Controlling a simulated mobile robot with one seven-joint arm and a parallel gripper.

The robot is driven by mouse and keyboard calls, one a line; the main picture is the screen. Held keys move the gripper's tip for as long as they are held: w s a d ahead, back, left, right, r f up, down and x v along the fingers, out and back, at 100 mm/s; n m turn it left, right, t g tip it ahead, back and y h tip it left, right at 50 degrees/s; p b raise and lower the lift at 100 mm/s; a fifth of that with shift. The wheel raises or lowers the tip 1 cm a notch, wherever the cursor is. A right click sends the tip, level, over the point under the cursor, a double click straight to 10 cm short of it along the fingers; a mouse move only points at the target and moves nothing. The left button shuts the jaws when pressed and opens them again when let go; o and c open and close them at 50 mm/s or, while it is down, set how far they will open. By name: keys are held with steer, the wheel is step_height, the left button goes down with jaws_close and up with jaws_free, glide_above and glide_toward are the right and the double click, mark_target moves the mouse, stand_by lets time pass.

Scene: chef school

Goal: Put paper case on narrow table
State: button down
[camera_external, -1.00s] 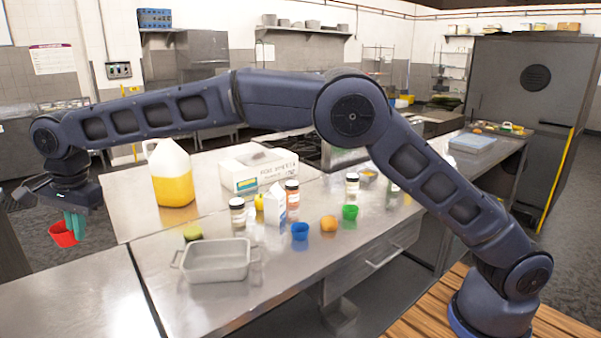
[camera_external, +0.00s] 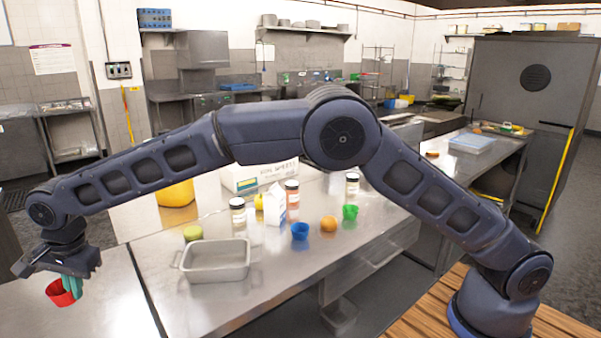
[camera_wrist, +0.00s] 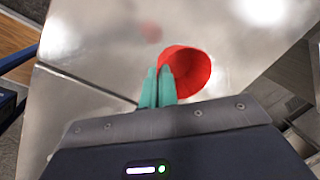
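The red paper case (camera_external: 58,295) hangs from my gripper (camera_external: 74,284) at the lower left of the external view. In the wrist view the two teal fingertips (camera_wrist: 158,88) are close together at the rim of the red case (camera_wrist: 188,72), pinching its wall. A steel tabletop (camera_external: 100,315), apparently the narrow table, lies under the case; it also fills much of the wrist view (camera_wrist: 110,60). A faint red reflection shows on it, apart from the case. The case seems above the surface, but the height is hard to tell.
A metal baking pan (camera_external: 215,262) stands on the adjoining counter, right of a dark seam. The steel top around the case looks clear.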

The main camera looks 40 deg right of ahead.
mark_target(90, 329)
steer(key=x, duration=0.3)
steer(key=d+x, duration=0.1)
steer(key=x, duration=0.1)
steer(key=s+x, duration=0.1)
steer(key=x, duration=0.2)
steer(key=shift+d+f, duration=0.1)
steer(key=shift+f, duration=0.45)
steer(key=shift+f, duration=0.15)
steer(key=c, duration=1.7)
jaws_free()
steer(key=v, duration=1.2)
